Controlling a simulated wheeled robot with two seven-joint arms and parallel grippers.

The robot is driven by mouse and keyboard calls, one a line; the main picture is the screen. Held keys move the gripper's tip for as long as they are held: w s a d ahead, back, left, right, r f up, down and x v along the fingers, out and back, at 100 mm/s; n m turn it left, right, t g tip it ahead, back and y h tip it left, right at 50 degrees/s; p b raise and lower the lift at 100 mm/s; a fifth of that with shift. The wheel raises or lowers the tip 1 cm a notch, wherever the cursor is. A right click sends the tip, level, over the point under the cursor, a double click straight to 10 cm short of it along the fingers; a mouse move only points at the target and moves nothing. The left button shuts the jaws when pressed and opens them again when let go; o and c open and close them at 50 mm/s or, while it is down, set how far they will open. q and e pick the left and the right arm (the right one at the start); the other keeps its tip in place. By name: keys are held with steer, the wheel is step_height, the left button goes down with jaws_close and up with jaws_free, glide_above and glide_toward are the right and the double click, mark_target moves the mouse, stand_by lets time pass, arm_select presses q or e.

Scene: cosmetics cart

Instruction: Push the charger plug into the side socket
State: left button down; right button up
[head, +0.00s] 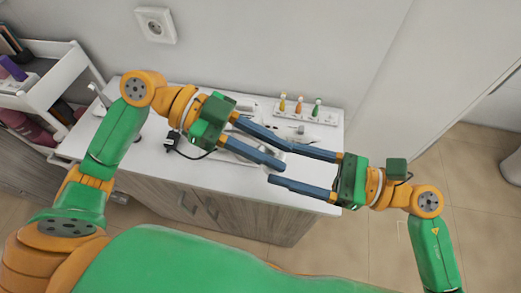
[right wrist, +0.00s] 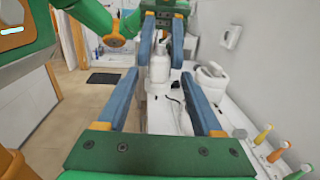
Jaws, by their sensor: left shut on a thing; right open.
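My left gripper (head: 286,156) reaches over the cart top from the left, shut on a white bottle-shaped thing. That white thing (right wrist: 158,70) stands between its blue fingers in the right wrist view; in the head view the fingers mostly hide it. A black charger block (head: 172,141) with a dark cord lies on the cart top left of the left gripper. My right gripper (head: 281,165) is open and empty, facing the left one, its fingertips close to the left fingertips. I cannot make out the cord's plug end or a side socket on the white thing.
A white rack (head: 329,119) with orange, yellow and green small bottles stands at the back right of the cart top (head: 200,174). A wall socket (head: 155,24) is above. A shelf trolley (head: 62,62) stands left. The cart's front strip is clear.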

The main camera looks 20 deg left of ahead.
arm_select(q)
steer(key=shift+a, duration=0.1)
arm_select(e)
steer(key=a, duration=0.6)
steer(key=shift+w+a, duration=0.15)
steer(key=shift+a, duration=0.2)
jaws_close()
arm_select(q)
steer(key=c, duration=0.5)
jaws_free()
steer(key=shift+c, duration=0.2)
